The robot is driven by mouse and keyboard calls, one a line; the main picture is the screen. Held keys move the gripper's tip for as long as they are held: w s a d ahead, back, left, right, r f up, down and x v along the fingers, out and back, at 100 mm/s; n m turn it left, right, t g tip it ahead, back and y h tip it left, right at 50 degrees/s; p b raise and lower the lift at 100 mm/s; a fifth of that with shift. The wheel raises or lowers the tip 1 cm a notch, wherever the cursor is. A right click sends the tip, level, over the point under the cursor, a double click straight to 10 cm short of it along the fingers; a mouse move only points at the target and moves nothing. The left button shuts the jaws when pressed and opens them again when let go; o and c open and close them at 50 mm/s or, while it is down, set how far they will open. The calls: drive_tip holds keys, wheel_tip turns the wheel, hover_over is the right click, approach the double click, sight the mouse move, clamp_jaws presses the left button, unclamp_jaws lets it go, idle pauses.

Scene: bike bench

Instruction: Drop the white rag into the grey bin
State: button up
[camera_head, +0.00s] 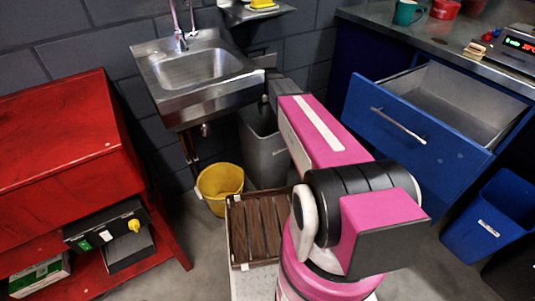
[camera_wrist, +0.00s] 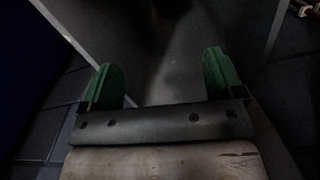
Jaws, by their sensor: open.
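The grey bin (camera_head: 263,150) stands on the floor between the sink and my arm, partly hidden by the arm. My gripper sits over the bin's mouth in the head view, where its fingers are hard to make out. In the wrist view my gripper (camera_wrist: 162,74) shows two green fingers wide apart with nothing between them. Beyond them is a dark grey space with a paler band, which looks like the bin's inside. I cannot make out the white rag in either view.
A steel sink (camera_head: 195,70) is left of the bin, and a yellow bucket (camera_head: 220,188) is below it. A red bench (camera_head: 60,150) stands left. An open blue drawer (camera_head: 415,125) and a blue bin (camera_head: 492,215) are right. A brown slatted crate (camera_head: 258,230) is in front.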

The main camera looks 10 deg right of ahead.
wheel_tip(320, 180, up, 8)
drive_tip(key=shift+f, duration=0.2)
drive_tip(key=shift+s, duration=0.1)
